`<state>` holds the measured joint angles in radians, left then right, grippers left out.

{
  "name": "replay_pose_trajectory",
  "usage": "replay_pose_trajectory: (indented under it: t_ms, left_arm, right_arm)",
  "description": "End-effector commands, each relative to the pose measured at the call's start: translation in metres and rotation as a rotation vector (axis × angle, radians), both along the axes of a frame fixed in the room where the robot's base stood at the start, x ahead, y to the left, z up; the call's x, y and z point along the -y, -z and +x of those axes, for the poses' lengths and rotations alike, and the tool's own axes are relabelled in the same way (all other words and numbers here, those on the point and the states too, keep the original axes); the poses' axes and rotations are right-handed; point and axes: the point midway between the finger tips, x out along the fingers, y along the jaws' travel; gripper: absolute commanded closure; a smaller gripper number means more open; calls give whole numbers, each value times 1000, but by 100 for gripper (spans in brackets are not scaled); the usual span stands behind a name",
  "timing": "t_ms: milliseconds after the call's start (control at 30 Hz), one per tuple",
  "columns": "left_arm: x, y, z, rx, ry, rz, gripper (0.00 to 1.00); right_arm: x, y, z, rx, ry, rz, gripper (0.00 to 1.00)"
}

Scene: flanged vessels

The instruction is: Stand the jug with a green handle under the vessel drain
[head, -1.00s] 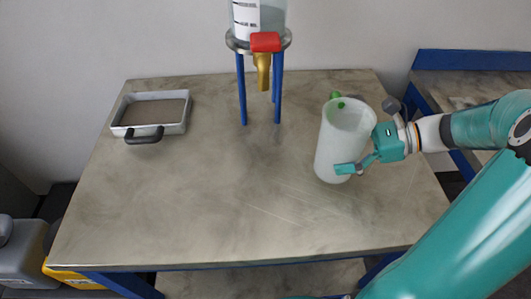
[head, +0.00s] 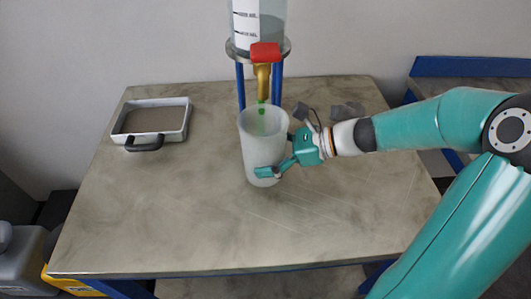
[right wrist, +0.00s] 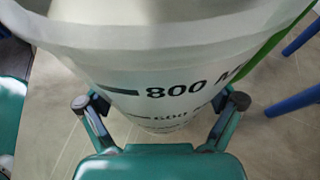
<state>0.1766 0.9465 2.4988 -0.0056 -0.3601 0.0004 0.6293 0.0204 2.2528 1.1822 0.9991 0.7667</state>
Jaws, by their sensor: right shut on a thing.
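The white translucent jug (head: 256,150) is upright in the head view, in front of the vessel stand. Its green handle (head: 261,112) is on the far side, partly hidden by the jug's rim. My right gripper (head: 281,160) is shut on the jug's body from the right. In the right wrist view the jug (right wrist: 150,75) with its volume marks fills the space between the fingers (right wrist: 160,103). The vessel (head: 259,25) stands on blue legs, with a red valve (head: 265,52) and a brass drain (head: 262,80) just behind the jug's mouth. My left gripper is out of view.
A shallow metal tray (head: 177,103) with a dark handle sits at the left of the table (head: 140,220). A small grey object (head: 347,111) lies at the back right. Grey and yellow canisters (head: 20,250) stand on the floor at left. The front of the table is clear.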

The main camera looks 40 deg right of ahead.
Motion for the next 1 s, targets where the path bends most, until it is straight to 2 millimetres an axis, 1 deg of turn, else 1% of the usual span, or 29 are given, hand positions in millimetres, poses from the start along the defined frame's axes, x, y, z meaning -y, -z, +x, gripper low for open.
replay_pose_trajectory:
  t_ms: [33,333,367,400,767,867,1000]
  left_arm:
    - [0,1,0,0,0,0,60]
    - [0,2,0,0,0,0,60]
    - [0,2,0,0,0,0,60]
    - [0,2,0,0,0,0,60]
    - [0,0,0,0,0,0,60]
    - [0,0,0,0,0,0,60]
    - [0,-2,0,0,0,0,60]
  right_arm:
    - [1,3,0,0,2,2,56]
    - [1,5,0,2,1,0,56]
    - [1,5,0,2,1,0,4]
    - [1,4,0,2,0,-1,0]
    - [1,2,0,2,0,-1,0]
    - [6,0,-4,4,2,-1,0]
    - [20,-7,-15,4,5,-4,0]
